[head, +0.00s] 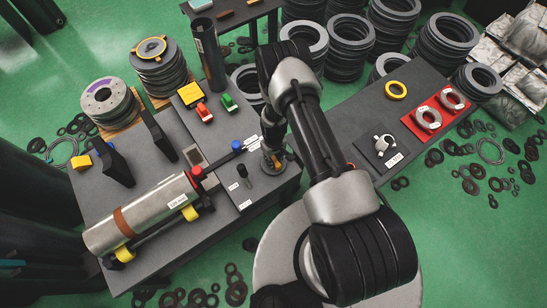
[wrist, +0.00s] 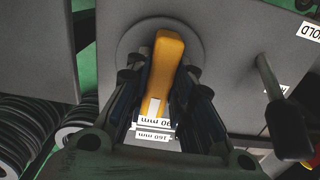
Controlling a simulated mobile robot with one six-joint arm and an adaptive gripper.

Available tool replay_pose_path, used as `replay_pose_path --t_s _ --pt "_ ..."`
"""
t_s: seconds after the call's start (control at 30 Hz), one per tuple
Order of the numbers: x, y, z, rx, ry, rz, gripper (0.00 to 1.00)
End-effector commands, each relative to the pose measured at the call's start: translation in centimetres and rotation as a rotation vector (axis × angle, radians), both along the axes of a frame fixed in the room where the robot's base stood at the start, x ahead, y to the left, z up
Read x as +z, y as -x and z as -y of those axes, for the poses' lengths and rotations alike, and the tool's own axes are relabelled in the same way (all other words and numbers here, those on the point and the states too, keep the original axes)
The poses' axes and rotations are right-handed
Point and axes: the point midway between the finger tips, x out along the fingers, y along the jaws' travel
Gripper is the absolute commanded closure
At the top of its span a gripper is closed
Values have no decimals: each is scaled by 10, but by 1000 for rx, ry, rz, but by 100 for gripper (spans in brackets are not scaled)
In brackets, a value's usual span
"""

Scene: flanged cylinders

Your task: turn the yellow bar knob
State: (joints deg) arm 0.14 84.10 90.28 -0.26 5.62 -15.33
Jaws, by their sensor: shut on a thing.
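The yellow bar knob (wrist: 164,65) stands on a round grey base disc (wrist: 133,38) in the wrist view, its long side running nearly up and down the picture. My gripper (wrist: 163,82) has one dark finger on each side of the bar and is shut on it. White labels with mm markings lie at the near end of the bar. In the head view my gripper (head: 271,154) reaches down to the right edge of the grey bench, and only a small bit of the knob (head: 277,162) shows beside it.
A dark lever (wrist: 268,88) stands right of the knob in the wrist view. On the bench, a steel cylinder (head: 150,215) rests on yellow rollers, near a red ball (head: 197,171). Red (head: 204,112) and green (head: 228,101) switches sit behind. A second bench stands right.

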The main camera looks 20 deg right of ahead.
Motion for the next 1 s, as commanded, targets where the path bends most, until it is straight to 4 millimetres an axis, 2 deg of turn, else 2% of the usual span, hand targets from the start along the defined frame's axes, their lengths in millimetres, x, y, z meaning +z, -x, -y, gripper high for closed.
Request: replay_pose_path --t_s 0.37,1.0 --pt "-1 0 0 118 0 0 100" --pt "-2 0 0 697 0 0 100"
